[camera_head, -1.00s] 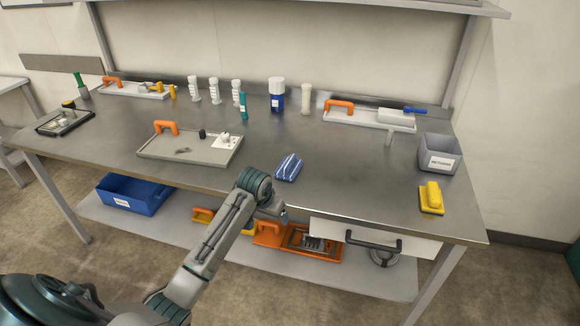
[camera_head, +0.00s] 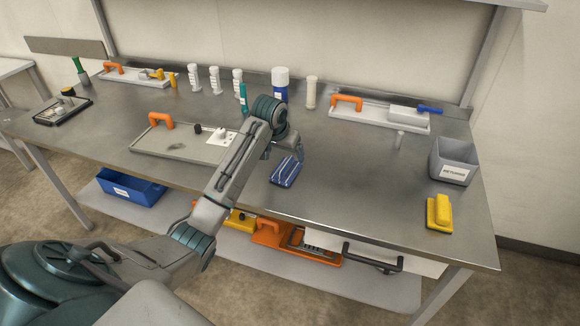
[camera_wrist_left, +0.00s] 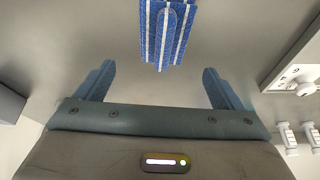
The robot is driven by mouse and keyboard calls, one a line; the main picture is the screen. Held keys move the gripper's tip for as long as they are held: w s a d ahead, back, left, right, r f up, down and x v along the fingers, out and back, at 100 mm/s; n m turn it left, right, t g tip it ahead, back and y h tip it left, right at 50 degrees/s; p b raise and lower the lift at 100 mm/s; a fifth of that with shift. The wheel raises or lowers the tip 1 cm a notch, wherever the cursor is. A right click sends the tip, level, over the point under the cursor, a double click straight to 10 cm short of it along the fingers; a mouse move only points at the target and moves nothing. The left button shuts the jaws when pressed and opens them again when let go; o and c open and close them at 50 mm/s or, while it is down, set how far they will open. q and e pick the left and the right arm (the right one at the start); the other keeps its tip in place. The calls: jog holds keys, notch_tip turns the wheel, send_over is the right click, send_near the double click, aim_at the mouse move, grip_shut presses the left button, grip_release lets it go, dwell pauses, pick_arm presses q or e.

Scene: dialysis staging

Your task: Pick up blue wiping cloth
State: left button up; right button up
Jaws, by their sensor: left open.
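The blue wiping cloth (camera_head: 286,172), with white stripes, lies on the steel table near its front edge. It also shows at the top of the left wrist view (camera_wrist_left: 167,32). My left gripper (camera_head: 283,146) is above the table, just behind and over the cloth in the head view. In the left wrist view its two fingers (camera_wrist_left: 156,82) are spread wide with nothing between them, and the cloth lies beyond the fingertips. My right gripper is not in view.
A grey tray with an orange handle (camera_head: 160,143) is left of the cloth. A yellow block (camera_head: 439,212) and a grey bin (camera_head: 453,161) stand at the right. A blue-capped bottle (camera_head: 280,85) and white bottles (camera_head: 215,80) stand behind.

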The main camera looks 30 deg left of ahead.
aim_at(285, 164)
pick_arm(q)
notch_tip(285, 164, down, 2)
jog(key=shift+w+a+f, duration=0.1)
jog(key=shift+w+f, duration=0.05)
jog(key=shift+f, duration=0.1)
jog(key=shift+w+f, duration=0.15)
jog(key=shift+f, duration=0.15)
jog(key=p+x, duration=0.1)
jog(key=x, duration=0.3)
jog(key=shift+a+f, duration=0.15)
jog(key=shift+f, duration=0.1)
jog(key=shift+f+p, duration=0.25)
jog(key=shift+p, duration=0.05)
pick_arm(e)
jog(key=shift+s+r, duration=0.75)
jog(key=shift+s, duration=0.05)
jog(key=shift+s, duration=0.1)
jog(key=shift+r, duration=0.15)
pick_arm(q)
jog(key=shift+f+p, duration=0.15)
jog(key=shift+p, duration=0.15)
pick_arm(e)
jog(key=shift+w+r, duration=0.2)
